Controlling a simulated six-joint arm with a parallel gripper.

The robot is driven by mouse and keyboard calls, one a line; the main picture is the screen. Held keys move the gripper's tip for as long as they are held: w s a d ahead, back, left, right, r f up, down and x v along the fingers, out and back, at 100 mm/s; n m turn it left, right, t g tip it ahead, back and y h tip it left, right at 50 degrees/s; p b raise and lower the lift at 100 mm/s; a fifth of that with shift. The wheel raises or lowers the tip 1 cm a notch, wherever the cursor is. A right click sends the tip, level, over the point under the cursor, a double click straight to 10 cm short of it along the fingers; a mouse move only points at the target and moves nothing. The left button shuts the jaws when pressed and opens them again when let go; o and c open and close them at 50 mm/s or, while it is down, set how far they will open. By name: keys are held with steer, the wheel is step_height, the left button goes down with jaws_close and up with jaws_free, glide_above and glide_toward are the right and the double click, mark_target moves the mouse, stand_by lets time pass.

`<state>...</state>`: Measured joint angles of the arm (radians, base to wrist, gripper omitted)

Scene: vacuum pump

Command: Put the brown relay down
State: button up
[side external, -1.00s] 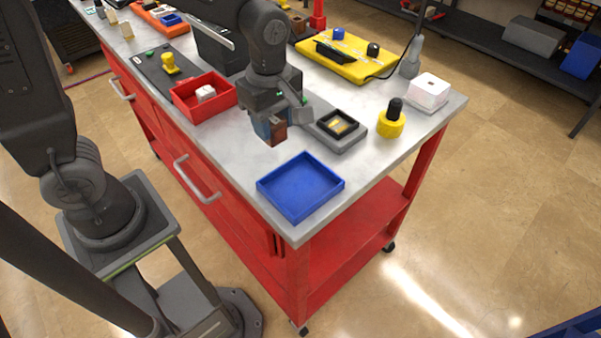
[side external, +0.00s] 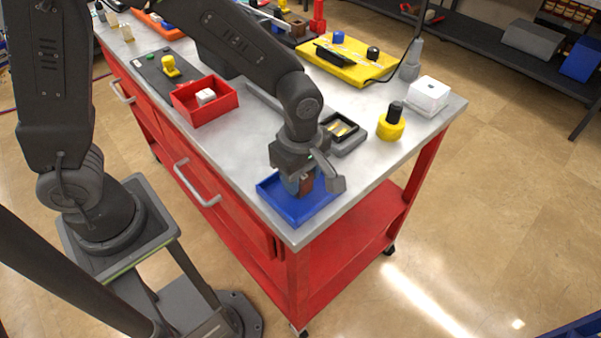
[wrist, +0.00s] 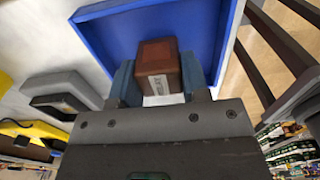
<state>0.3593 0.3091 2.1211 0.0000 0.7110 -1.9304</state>
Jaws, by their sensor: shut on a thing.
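The brown relay (wrist: 159,68) is a small brown block with a pale label, between the two fingers of my gripper (wrist: 159,80) in the wrist view. In the side view the relay (side external: 306,184) shows partly below my gripper (side external: 303,184), which is shut on it. The blue tray (side external: 273,201) lies at the near corner of the bench, and its floor and walls also show in the wrist view (wrist: 112,40). My gripper and the relay are over the tray. I cannot tell whether the relay touches the tray floor.
A grey fixture with a black frame (side external: 341,130) stands behind my gripper. A yellow knob with a black top (side external: 391,124) and a white box (side external: 429,94) are to its right. The bench edge is close to the blue tray.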

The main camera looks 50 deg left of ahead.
steer(key=shift+f, duration=0.15)
steer(key=o, duration=1)
step_height(320, 180, up, 13)
steer(key=shift+f, duration=0.2)
steer(key=s+a+r+m+t, duration=0.2)
steer(key=s+a+m, duration=0.3)
steer(key=m, duration=0.4)
steer(key=s+a+r+m+t, duration=0.3)
steer(key=s+a+m, duration=0.3)
steer(key=m, duration=0.3)
steer(key=shift+a+t, duration=0.3)
steer(key=shift+a, duration=0.3)
